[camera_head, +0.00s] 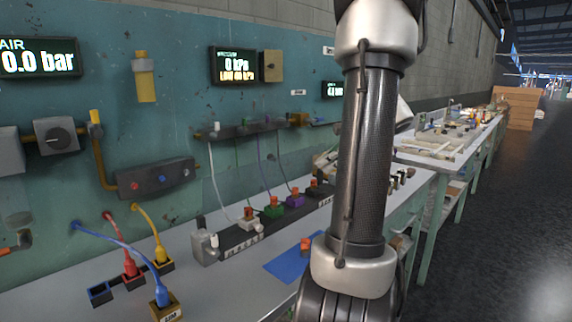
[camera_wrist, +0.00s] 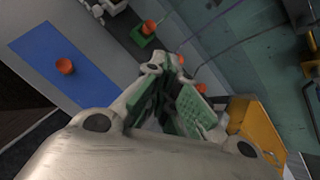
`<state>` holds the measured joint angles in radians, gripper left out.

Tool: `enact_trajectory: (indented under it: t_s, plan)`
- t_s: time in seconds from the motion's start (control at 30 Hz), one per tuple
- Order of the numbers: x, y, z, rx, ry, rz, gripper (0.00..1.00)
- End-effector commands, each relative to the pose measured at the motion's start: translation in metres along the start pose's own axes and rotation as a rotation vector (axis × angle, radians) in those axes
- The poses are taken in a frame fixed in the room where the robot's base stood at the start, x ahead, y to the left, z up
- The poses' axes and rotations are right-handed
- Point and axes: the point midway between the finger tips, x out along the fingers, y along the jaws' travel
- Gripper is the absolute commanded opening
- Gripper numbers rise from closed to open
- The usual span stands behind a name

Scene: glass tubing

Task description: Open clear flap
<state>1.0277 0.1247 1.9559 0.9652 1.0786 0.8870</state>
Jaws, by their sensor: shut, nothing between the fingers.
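I cannot make out the clear flap in either view. My gripper (camera_wrist: 170,72) shows in the wrist view with green-padded fingers, shut and empty. Its tips are over the bench side, between a blue mat and the wall panel. An orange-yellow part (camera_wrist: 253,128) lies to the right of the fingers; whether it belongs to the flap, I cannot tell. In the head view my arm stands upright in the middle and hides my gripper and whatever is behind it.
A blue mat (camera_wrist: 45,58) carries an orange-red piece (camera_wrist: 65,66). A green connector block (camera_wrist: 143,40) is beyond it. In the head view, coloured connectors and cables line the bench (camera_head: 215,285), below a wall panel (camera_head: 185,100) with displays. Open floor (camera_head: 500,200) lies to the right.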

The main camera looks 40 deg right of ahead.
Motion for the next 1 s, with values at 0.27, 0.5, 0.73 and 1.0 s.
enact_trajectory:
  t_s: [0.27,0.5,0.73,1.0]
  plan:
    - [0.030,-0.016,0.025,0.509,-0.175,-0.190,0.00]
    - [0.055,-0.021,0.028,0.526,-0.174,-0.183,0.00]
    - [0.103,-0.031,0.034,0.522,-0.173,-0.180,0.00]
    - [0.139,-0.048,0.053,0.518,-0.175,-0.184,0.00]
